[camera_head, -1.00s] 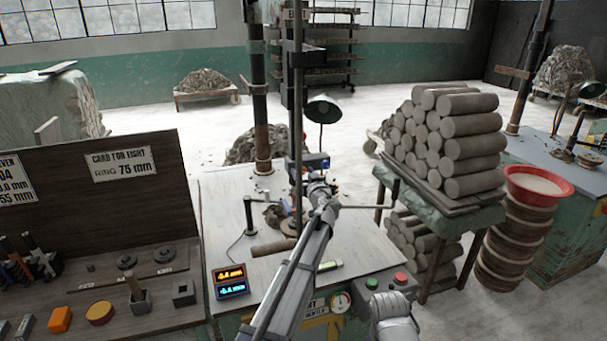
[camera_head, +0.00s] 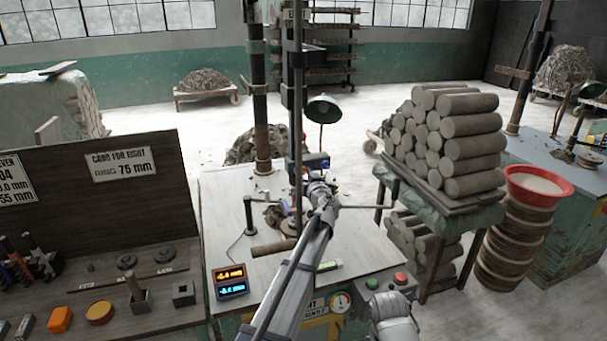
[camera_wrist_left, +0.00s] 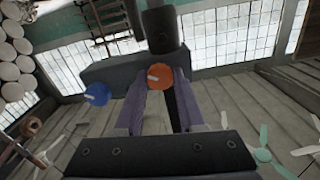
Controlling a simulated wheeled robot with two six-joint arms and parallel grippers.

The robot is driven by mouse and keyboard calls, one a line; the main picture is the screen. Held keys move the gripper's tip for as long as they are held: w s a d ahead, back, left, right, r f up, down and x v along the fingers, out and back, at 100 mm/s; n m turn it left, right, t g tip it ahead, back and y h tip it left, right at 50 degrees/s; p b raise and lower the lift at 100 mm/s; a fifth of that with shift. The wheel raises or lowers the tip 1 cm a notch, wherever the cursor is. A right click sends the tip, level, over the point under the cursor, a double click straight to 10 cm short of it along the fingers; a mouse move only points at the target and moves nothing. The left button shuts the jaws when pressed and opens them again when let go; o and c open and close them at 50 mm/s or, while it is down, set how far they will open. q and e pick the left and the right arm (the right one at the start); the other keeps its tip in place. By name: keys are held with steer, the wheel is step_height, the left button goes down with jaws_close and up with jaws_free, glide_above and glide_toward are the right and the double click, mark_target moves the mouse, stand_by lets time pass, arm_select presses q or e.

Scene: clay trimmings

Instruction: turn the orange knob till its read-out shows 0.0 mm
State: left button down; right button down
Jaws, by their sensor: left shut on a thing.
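The orange knob (camera_wrist_left: 160,76) sits on the face of a dark block (camera_wrist_left: 150,72) in the left wrist view, with a pale pointer mark on it. My left gripper (camera_wrist_left: 160,84) is shut on the knob, one finger on each side. In the head view my left gripper (camera_head: 321,180) is small at the post and hides the knob. The read-out box (camera_head: 231,281) on the bench has an orange line above a blue line. Its digits are too small to read surely. My right gripper is not in view.
A blue knob (camera_wrist_left: 97,94) is left of the orange one on the same block. The bench (camera_head: 350,235) holds a clay roll (camera_head: 272,248) and a green level (camera_head: 328,266). Stacked clay rolls (camera_head: 450,140) stand at right, and a board with tools (camera_head: 100,260) stands at left.

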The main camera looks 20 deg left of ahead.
arm_select(q)
steer(key=shift+f+m, duration=0.1)
steer(key=shift+m, duration=9.4)
steer(key=c, duration=0.5)
jaws_free()
steer(key=shift+d, duration=0.1)
